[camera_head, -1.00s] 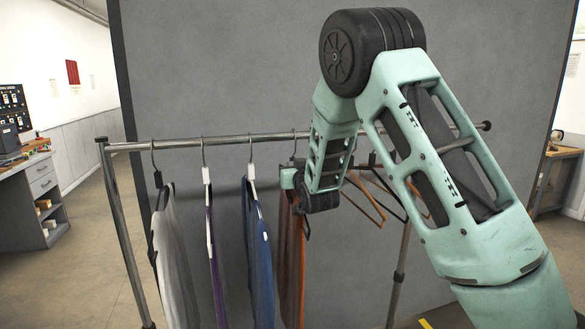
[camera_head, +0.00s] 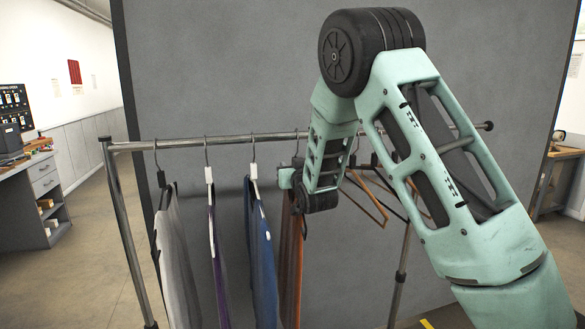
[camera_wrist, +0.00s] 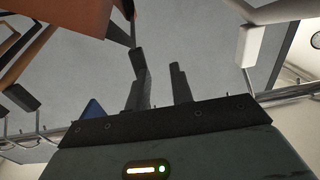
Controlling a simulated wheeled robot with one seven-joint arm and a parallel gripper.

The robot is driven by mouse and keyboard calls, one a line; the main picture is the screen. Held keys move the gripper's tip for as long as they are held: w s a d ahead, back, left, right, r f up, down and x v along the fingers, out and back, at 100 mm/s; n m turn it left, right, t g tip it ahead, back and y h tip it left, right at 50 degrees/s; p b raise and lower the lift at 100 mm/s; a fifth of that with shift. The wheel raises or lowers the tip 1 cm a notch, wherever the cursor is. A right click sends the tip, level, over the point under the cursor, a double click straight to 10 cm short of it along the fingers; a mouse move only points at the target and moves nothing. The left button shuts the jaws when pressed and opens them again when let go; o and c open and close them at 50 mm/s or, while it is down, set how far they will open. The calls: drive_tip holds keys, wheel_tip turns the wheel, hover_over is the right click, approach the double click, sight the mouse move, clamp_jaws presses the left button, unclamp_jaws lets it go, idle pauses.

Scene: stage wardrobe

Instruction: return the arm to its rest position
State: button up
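My gripper's two dark fingers (camera_wrist: 160,78) stand apart with nothing between them in the wrist view. In the head view my arm reaches to the clothes rail (camera_head: 225,139), and its end is beside the orange garment (camera_head: 292,265). The fingers themselves cannot be made out there. The orange garment also shows close at the upper left of the wrist view (camera_wrist: 75,25). A white hanger with a white block (camera_wrist: 248,45) shows at the upper right. I cannot tell whether the gripper touches any of them.
A pale garment (camera_head: 177,265), a purple garment (camera_head: 219,270) and a blue garment (camera_head: 262,260) hang left of the orange one. Bare wooden hangers (camera_head: 368,203) hang to its right. A grey panel (camera_head: 240,60) stands behind. A desk (camera_head: 40,185) stands far left.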

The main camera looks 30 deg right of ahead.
drive_tip(key=shift+o, duration=0.5)
drive_tip(key=shift+w+d+f+h, duration=0.2)
drive_tip(key=shift+d+f+h, duration=0.05)
drive_tip(key=shift+h, duration=0.05)
drive_tip(key=shift+s, duration=0.1)
drive_tip(key=s+d, duration=0.1)
drive_tip(key=s+d+f+b, duration=0.1)
drive_tip(key=s, duration=0.1)
drive_tip(key=shift+d+f, duration=0.15)
drive_tip(key=shift+d, duration=0.1)
drive_tip(key=v, duration=0.2)
drive_tip(key=b+v, duration=0.1)
drive_tip(key=v, duration=0.1)
drive_tip(key=a+b+v, duration=0.1)
drive_tip(key=v, duration=0.1)
drive_tip(key=shift+w+r, duration=0.15)
drive_tip(key=shift+r, duration=0.2)
drive_tip(key=shift+v, duration=1.2)
drive_tip(key=shift+r, duration=0.15)
